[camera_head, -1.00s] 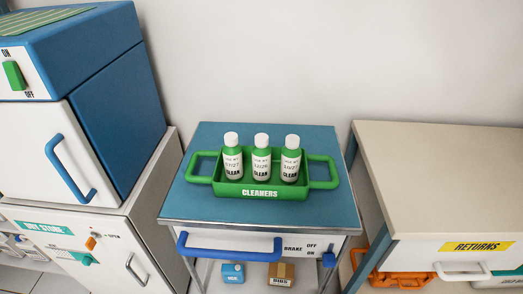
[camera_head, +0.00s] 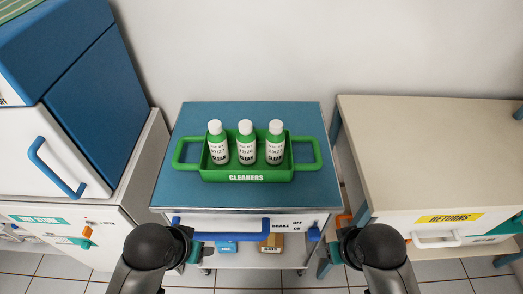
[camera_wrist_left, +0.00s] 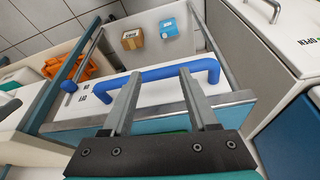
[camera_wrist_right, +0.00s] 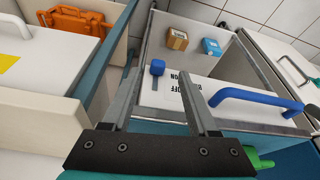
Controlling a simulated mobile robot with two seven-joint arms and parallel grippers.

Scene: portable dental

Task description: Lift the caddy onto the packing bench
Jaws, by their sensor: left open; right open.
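The green caddy (camera_head: 212,176), labelled CLEANERS, sits upright on the blue cart top (camera_head: 180,196). It has a loop handle at each side and holds three green-and-white bottles (camera_head: 246,148). A green handle part (camera_wrist_right: 258,161) shows at the lower right of the right wrist view. My left gripper (camera_wrist_left: 160,73) is open and empty in front of the cart, near the blue drawer handle. My right gripper (camera_wrist_right: 160,73) is open and empty near the cart's front right corner. Both are apart from the caddy. The beige bench (camera_head: 430,150) stands to the right.
The cart front has a blue bar handle (camera_head: 222,226) and a blue brake knob (camera_head: 313,234). A box (camera_head: 272,243) sits on the lower shelf. A white-and-blue cabinet (camera_head: 105,130) stands left. The bench top is clear, with a RETURNS drawer (camera_head: 450,218) below.

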